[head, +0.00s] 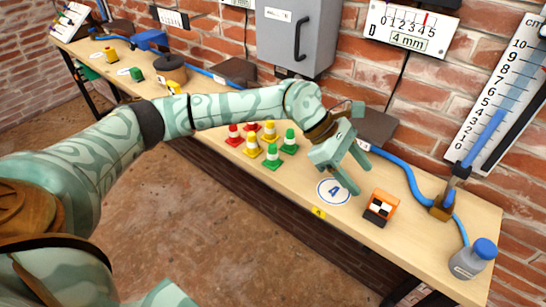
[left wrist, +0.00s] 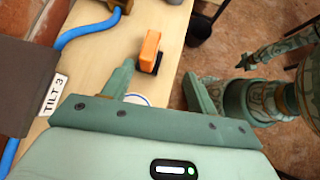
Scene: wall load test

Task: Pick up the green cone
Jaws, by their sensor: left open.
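Two green cones stand upright on the wooden bench in the head view, one at the back (head: 290,142) and one in front (head: 272,158). They are beside yellow cones (head: 252,147) and red cones (head: 234,136). My left gripper (head: 358,168) is open and empty, right of the cones and above the bench by the round "4" mark (head: 333,191). In the left wrist view nothing is between its fingers (left wrist: 160,88), and no cone shows. An arm of mine ends in what may be my right gripper (left wrist: 245,62), too small to read.
An orange block with a checkered face (head: 381,207) sits right of the left gripper; it also shows in the left wrist view (left wrist: 150,50). A blue hose (head: 405,170), a grey bottle (head: 472,259) and a dark plate (head: 375,127) are nearby. The brick wall bounds the back.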

